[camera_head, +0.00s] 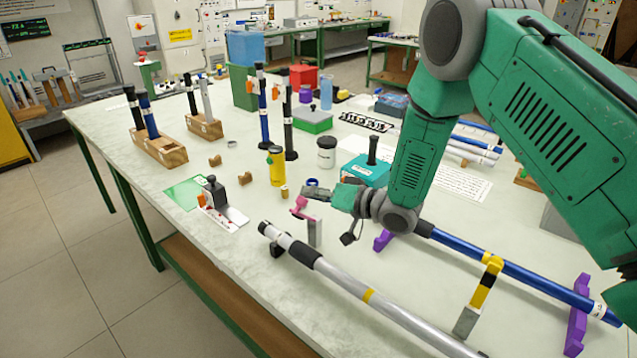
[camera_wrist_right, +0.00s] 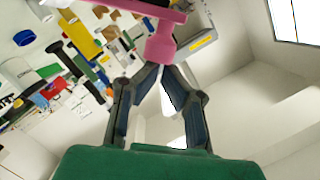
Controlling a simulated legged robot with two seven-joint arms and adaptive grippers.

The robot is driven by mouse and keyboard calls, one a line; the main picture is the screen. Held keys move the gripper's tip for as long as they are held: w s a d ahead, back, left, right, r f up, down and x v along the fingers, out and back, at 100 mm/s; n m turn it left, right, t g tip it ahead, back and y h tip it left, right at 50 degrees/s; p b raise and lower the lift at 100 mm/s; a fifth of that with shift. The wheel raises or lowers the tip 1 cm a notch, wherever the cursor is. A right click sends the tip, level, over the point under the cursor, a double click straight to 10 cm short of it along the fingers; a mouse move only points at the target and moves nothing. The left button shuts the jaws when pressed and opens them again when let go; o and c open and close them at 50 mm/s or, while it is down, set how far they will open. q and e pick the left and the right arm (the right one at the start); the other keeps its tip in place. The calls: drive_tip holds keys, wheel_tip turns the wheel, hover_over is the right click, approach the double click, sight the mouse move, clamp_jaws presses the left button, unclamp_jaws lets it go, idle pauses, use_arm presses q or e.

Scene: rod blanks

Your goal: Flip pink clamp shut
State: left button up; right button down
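The pink clamp (camera_head: 300,205) tops a short grey post (camera_head: 315,232) on the white table, and a pink part stands out at the upper left of it. My right gripper (camera_head: 315,192) is right beside this pink part. In the right wrist view, the pink clamp (camera_wrist_right: 160,45) lies just past the fingertips (camera_wrist_right: 161,70), which come together at its narrow end. The fingers look shut, with no pink clearly seen between them. I cannot tell whether they touch it. My left gripper is not in view.
A silver rod (camera_head: 375,300) with a black grip lies in front of the post. A blue rod (camera_head: 520,275) spans a yellow clamp (camera_head: 492,265) and a purple support (camera_head: 577,315). A yellow bottle (camera_head: 277,167) and a white jar (camera_head: 326,152) stand behind.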

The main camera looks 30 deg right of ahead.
drive_tip(key=a+f+n, duration=0.1)
drive_tip(key=s+a+f+n+h+b, duration=0.1)
drive_tip(key=a+n, duration=0.1)
drive_tip(key=s+a+f+n, duration=0.1)
drive_tip(key=shift+a+b, duration=0.2)
drive_tip(key=shift+b, duration=0.15)
drive_tip(key=f+n, duration=0.1)
drive_tip(key=a+f+n+h+b, duration=0.1)
drive_tip(key=shift+s+a+n, duration=0.25)
drive_tip(key=shift+s+n, duration=0.05)
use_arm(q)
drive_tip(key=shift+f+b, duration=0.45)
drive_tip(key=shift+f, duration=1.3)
use_arm(e)
drive_tip(key=shift+a+f, duration=0.25)
drive_tip(key=shift+f, duration=0.2)
